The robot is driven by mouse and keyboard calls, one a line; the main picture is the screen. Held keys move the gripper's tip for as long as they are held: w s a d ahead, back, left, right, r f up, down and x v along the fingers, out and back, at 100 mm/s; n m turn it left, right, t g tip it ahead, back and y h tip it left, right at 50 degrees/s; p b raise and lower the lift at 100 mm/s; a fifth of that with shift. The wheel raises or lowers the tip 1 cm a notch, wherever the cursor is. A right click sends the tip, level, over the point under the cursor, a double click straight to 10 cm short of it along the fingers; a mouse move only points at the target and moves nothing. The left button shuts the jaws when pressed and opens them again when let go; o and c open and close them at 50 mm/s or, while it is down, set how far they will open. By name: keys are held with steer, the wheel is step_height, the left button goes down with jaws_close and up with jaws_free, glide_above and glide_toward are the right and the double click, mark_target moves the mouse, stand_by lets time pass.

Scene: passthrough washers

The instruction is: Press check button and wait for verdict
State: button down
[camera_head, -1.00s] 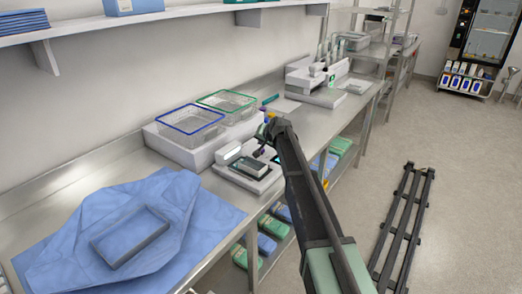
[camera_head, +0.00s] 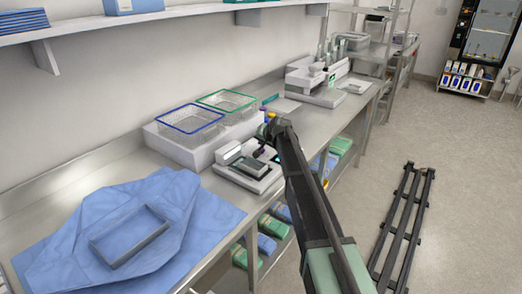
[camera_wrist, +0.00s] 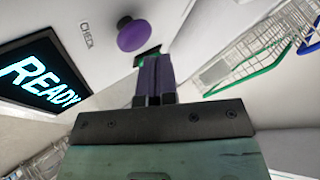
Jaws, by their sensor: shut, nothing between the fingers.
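The check station (camera_head: 250,172) is a white device on the steel bench, partly behind my arm in the head view. In the wrist view its round purple button (camera_wrist: 133,34) stands beside the printed word CHECK (camera_wrist: 87,35). Its dark display (camera_wrist: 42,78) reads READY in pale cyan letters. My gripper (camera_wrist: 153,58) shows purple fingers, shut together with nothing between them. In the picture the fingertips lie just below and right of the button, with a visible gap. In the head view my arm hides most of the gripper.
Wire baskets with blue (camera_head: 190,118) and green (camera_head: 226,101) rims stand behind the station. A blue cloth (camera_head: 75,235) with a rectangular tray frame (camera_head: 130,263) lies at the left. Another white machine (camera_head: 318,85) stands farther along the bench.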

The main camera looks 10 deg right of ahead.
steer(key=shift+f, duration=0.35)
steer(key=shift+f+b, duration=0.55)
steer(key=shift+b, duration=0.2)
stand_by(0.3)
steer(key=shift+r+p, duration=1)
step_height(320, 180, up, 5)
steer(key=p, duration=0.5)
steer(key=shift+r, duration=0.1)
